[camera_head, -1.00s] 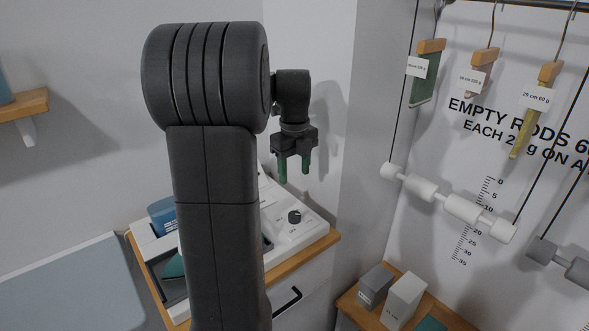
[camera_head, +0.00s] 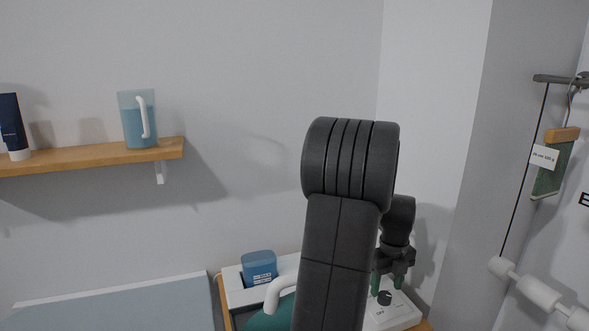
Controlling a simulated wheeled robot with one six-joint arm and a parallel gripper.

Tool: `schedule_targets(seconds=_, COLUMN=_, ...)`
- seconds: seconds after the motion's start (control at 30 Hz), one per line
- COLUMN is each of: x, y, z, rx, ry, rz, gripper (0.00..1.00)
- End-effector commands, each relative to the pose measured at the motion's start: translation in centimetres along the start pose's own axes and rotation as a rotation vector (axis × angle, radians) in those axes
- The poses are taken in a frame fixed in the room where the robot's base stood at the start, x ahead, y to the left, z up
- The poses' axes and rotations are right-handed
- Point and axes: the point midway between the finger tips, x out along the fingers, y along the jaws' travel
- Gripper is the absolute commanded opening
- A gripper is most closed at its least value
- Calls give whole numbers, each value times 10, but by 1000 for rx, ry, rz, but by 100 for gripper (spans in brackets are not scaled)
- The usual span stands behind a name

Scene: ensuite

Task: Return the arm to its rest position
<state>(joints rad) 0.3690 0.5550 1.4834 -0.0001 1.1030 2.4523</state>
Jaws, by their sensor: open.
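My gripper (camera_head: 390,284) hangs pointing down at the right of my raised arm, with two green-tipped fingers. It is open, and I see nothing held between the fingers. It appears over or just behind the white panel with a dark knob (camera_head: 384,298) on the wooden-edged cabinet; its exact height above the panel I cannot tell. My own dark arm stands upright in front and hides part of the cabinet top.
A wooden wall shelf (camera_head: 90,157) at the left holds a blue jug (camera_head: 138,120) and a dark tube (camera_head: 12,127). A blue container (camera_head: 259,267) stands on the cabinet. At right hang a green tagged piece (camera_head: 553,168) and white rollers (camera_head: 538,293). A pale blue surface (camera_head: 120,308) lies lower left.

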Motion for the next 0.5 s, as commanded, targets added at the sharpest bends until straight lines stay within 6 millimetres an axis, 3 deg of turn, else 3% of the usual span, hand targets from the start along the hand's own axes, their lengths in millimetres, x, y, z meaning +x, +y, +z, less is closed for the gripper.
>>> schedule_targets(seconds=0.23, x=29, y=0, z=0, rx=0, ry=1, rz=1, gripper=54)
schedule_targets(seconds=0.5, x=29, y=0, z=0, rx=-20, ry=0, rz=0, gripper=54)
